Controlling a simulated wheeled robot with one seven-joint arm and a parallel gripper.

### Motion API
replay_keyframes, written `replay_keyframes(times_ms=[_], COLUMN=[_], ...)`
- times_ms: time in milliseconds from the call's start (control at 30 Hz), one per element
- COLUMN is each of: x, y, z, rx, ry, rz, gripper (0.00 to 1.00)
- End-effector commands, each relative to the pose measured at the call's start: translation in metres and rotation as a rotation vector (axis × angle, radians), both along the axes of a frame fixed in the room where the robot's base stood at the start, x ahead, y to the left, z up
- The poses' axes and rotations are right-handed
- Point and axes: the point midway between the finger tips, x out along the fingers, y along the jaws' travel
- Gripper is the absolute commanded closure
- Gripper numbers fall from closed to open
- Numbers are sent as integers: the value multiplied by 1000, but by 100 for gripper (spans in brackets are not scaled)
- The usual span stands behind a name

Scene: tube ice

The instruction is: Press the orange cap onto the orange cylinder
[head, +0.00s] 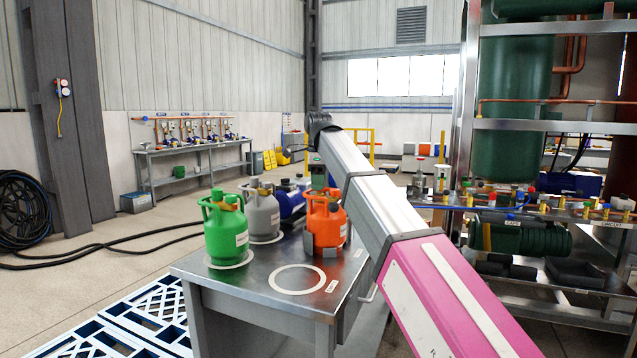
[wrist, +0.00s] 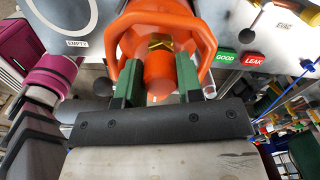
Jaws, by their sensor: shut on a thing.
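The orange cylinder (head: 327,226) stands upright on the metal table, with a grey block at each side. Its orange collar (wrist: 205,40) and brass valve (wrist: 160,42) show in the wrist view. My gripper (wrist: 160,88) is at the collar, its green fingers on either side of an orange piece that looks like the orange cap (wrist: 158,75). It is shut on this piece. The cap is close to the valve, but I cannot tell whether they touch. In the head view my gripper (head: 318,180) is small and dark above the cylinder, and the cap cannot be made out.
A green cylinder (head: 226,235) and a grey cylinder (head: 262,215) stand left of the orange one, with a blue object (head: 291,204) between. An empty white ring (head: 297,280) marks the table's (head: 250,283) front. A cluttered bench (head: 560,212) stands at right.

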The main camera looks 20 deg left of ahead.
Motion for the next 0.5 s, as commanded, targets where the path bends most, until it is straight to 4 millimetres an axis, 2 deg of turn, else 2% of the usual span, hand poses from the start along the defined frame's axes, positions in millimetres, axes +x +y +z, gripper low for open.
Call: replay_keyframes(times_ms=[500], x=[0], y=[0], z=[-7], rx=[0], ry=[0], rz=[0], gripper=[100])
